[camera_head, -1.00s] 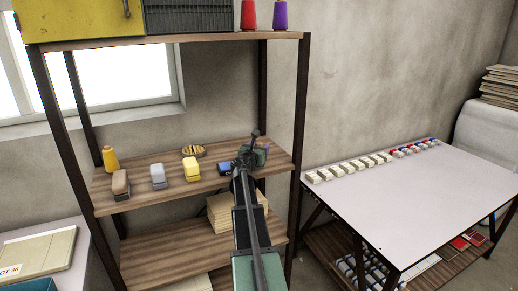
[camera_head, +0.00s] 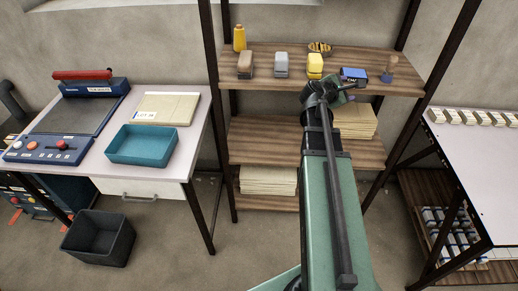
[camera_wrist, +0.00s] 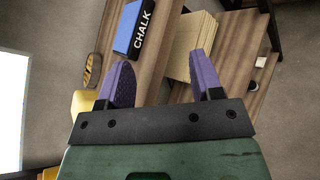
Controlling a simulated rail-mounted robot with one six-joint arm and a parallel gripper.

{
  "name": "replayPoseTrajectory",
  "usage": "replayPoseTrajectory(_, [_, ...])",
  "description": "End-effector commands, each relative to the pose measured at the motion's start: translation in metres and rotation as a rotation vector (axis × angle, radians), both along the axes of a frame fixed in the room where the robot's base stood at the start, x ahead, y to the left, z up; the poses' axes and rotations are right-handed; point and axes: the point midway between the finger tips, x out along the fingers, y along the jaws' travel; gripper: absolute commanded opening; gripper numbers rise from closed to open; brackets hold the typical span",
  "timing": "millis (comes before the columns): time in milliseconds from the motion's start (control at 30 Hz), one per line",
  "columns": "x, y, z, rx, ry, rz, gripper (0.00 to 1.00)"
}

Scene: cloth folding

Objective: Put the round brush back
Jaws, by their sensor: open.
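An oval tan piece with dark bands (camera_head: 320,48) lies at the back of the upper wooden shelf (camera_head: 270,92); it also shows in the wrist view (camera_wrist: 92,70). I cannot tell which of these is the round brush. My gripper (camera_wrist: 162,82) has two purple fingers, spread apart with nothing between them. In the head view it is just below and in front of the blue chalk box (camera_head: 354,74), at the shelf's front edge.
Paper stacks lie below. A table with a teal tray (camera_head: 136,158) stands left, a white-topped table (camera_head: 490,150) right.

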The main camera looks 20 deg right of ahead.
Motion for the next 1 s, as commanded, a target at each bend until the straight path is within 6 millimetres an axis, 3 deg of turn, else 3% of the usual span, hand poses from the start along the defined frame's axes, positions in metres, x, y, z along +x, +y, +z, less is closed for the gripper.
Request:
replayPoseTrajectory(33, [0.0,0.058,-0.023,0.197,-0.165,-0.058,0.6])
replayPoseTrajectory(67, [-0.001,0.093,-0.04,0.335,-0.262,-0.118,0.6])
replayPoseTrajectory(100, [-0.004,0.14,-0.06,0.515,-0.366,-0.211,0.6])
replayPoseTrajectory(200, [-0.023,0.254,-0.098,0.898,-0.489,-0.478,0.6])
replayPoseTrajectory(300, [-0.051,0.343,-0.116,1.134,-0.477,-0.732,0.6])
replayPoseTrajectory(400, [-0.074,0.395,-0.121,1.238,-0.427,-0.9,0.6])
replayPoseTrajectory(533, [-0.082,0.414,-0.121,1.27,-0.401,-0.975,0.6])
replayPoseTrajectory(1000, [-0.081,0.412,-0.121,1.269,-0.405,-0.972,0.6])
